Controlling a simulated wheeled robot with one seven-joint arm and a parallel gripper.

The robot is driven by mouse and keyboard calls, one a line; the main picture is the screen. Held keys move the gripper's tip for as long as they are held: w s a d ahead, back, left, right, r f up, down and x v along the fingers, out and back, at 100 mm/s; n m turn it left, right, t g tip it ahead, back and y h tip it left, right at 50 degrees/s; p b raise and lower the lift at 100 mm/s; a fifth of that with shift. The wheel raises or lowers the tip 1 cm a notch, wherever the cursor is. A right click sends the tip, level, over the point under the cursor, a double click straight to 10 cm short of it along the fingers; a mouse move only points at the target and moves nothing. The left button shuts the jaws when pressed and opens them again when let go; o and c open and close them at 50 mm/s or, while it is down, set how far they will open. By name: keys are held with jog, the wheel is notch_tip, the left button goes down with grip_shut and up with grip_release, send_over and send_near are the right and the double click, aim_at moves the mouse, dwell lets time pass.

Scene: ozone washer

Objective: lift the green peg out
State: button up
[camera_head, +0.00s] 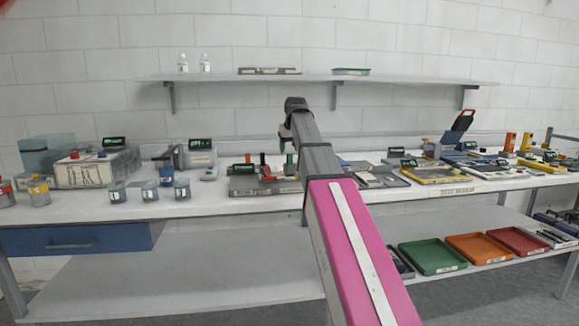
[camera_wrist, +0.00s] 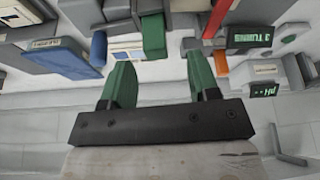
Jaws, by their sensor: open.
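A green upright peg (camera_head: 289,163) stands at the grey tray (camera_head: 243,188) on the bench, just left of my arm in the head view. In the wrist view a green block (camera_wrist: 153,36), which looks like this peg, lies beyond the fingertips and roughly between them. My gripper (camera_wrist: 160,78) is open with two green fingers, and the space between them is empty. It appears apart from the green block. My arm hides part of the tray in the head view, and I cannot make out the fingers there.
A blue piece (camera_wrist: 98,48) is near the left finger. Labelled jars (camera_head: 150,191) stand to the left. A shelf (camera_head: 400,80) hangs above the bench.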

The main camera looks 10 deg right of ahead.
aim_at(290, 154)
jog(key=x, duration=0.4)
jog(key=shift+d+f, duration=0.15)
jog(key=shift+d, duration=0.1)
grip_shut()
